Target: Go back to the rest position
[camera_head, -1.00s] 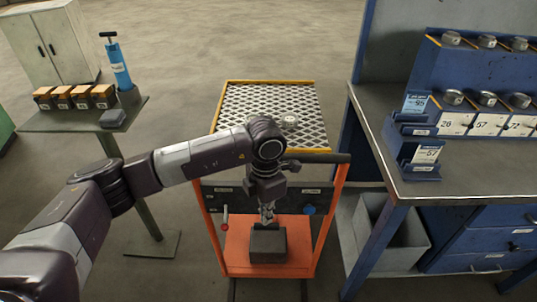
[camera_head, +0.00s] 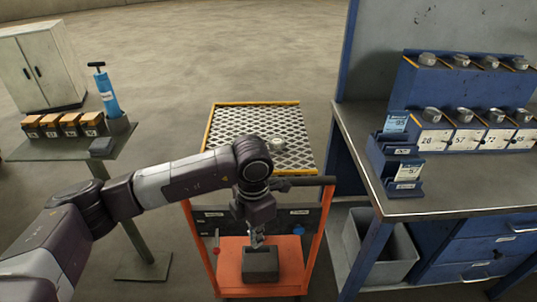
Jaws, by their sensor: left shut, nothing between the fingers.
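My left arm comes in from the left and reaches over the front of an orange cart (camera_head: 233,283). My left gripper (camera_head: 257,241) points down, shut and empty, just above a dark grey box (camera_head: 261,264) on the cart's lower deck. I cannot tell whether the fingertips touch the box. My right gripper does not show.
A blue workbench (camera_head: 470,200) with racks of metal discs and number cards stands at the right, a grey bin (camera_head: 380,250) under it. At the left a small stand (camera_head: 60,152) holds several orange-topped boxes and a blue pump (camera_head: 108,97). A cabinet (camera_head: 40,65) stands behind. Floor behind the cart is clear.

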